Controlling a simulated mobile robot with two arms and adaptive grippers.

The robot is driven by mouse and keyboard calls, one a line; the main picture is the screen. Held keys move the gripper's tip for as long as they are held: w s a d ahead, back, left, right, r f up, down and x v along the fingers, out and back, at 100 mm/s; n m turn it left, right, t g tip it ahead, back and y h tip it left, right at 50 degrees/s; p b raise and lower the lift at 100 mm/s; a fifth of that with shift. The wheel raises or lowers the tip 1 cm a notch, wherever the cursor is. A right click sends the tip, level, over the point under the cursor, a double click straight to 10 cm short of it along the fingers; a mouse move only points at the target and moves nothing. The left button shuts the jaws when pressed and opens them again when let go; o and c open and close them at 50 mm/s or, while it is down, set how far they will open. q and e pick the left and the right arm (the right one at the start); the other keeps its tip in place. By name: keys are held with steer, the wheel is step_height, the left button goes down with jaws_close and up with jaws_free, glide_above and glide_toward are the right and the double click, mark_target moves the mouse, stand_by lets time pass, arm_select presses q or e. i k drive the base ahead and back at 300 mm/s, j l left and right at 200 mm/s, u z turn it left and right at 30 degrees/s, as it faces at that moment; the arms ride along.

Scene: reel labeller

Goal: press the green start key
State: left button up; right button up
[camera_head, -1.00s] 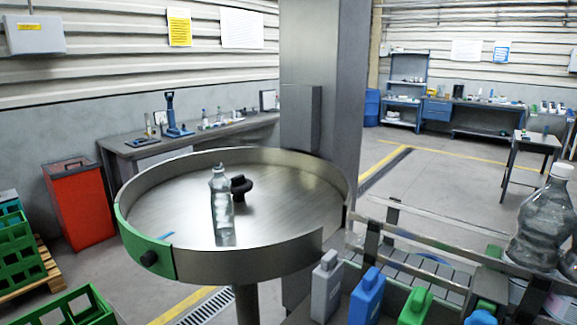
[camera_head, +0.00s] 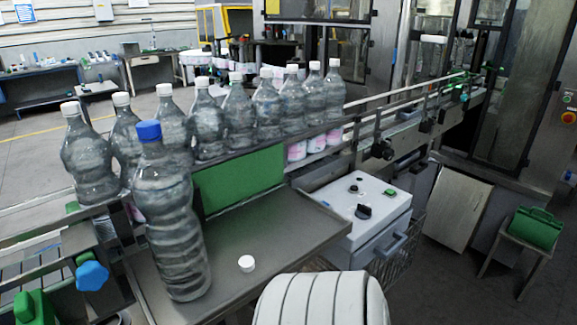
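A small green key (camera_head: 390,192) sits on the top of a white control box (camera_head: 378,235), near its right back edge. It looks like the start key, but any lettering is too small to read. A black knob (camera_head: 363,211) sits in front and to the left of it on the same top. Small dark round parts (camera_head: 353,189) sit farther back on the box.
A steel tray (camera_head: 225,285) with a loose white cap (camera_head: 246,263) lies left of the box. A blue-capped bottle (camera_head: 172,225) stands on its left. Several white-capped bottles (camera_head: 238,118) line the conveyor behind. A green case (camera_head: 535,228) sits on a stool at right.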

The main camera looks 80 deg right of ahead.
mark_target(391, 192)
steer(key=z, duration=2.9)
steer(key=i+l+u, duration=0.2)
steer(key=i+l, duration=0.8)
steer(key=i, duration=0.15)
